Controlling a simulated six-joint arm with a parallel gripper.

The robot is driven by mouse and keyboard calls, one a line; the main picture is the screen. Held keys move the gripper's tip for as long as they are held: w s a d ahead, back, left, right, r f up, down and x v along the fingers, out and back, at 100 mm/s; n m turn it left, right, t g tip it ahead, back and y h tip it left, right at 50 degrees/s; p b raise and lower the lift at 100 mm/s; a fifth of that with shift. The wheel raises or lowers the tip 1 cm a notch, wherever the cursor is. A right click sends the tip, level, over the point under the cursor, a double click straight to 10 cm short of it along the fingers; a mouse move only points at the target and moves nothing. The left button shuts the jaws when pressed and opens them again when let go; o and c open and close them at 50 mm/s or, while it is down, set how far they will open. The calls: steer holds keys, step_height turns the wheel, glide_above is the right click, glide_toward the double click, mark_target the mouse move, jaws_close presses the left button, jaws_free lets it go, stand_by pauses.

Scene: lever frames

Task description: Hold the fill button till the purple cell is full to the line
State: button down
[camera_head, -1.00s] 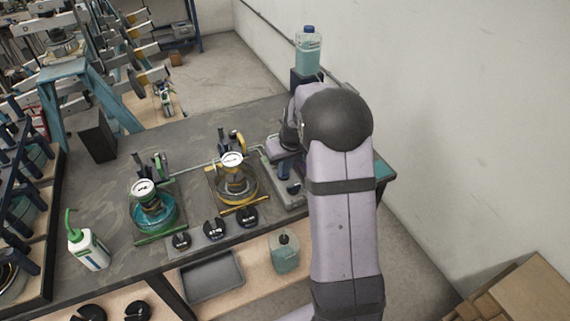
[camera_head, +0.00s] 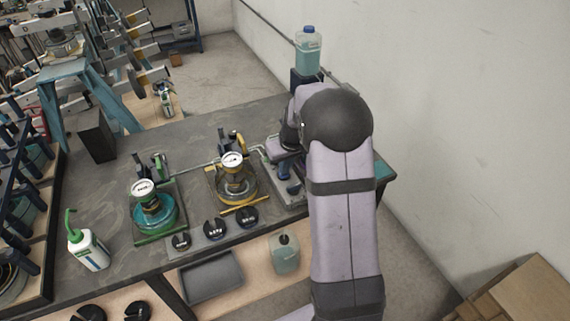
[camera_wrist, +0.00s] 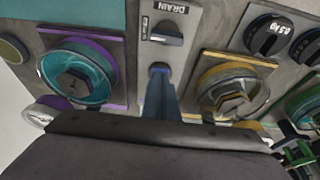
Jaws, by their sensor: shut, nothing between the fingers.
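The purple cell (camera_wrist: 80,72) is at the left of the wrist view, a round vessel on a purple-edged plate with teal liquid inside. I cannot make out its line or the exact liquid level. In the head view my arm hides this cell. My gripper (camera_wrist: 160,72) shows as blue fingers, shut and empty, pointing down onto the grey control panel (camera_wrist: 147,55) beside the purple cell. The fingertips cover the spot under them, so I cannot see the fill button or tell whether it is pressed. A black knob (camera_wrist: 167,32) marked DRAIN sits just beyond the fingertips.
The yellow cell (camera_head: 233,185) and green cell (camera_head: 154,213) stand left of my arm on the bench. Black slotted weights (camera_head: 214,228) line the front edge. A bottle of teal liquid (camera_head: 308,52) stands behind, and a green-capped squeeze bottle (camera_head: 88,248) at left.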

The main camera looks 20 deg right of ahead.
steer(key=shift+s+r+p, duration=0.1)
steer(key=shift+r+p, duration=1.5)
steer(key=shift+r, duration=0.05)
steer(key=b+v, duration=0.3)
steer(key=v, duration=0.7)
steer(key=shift+r, duration=0.4)
steer(key=shift+w, duration=0.25)
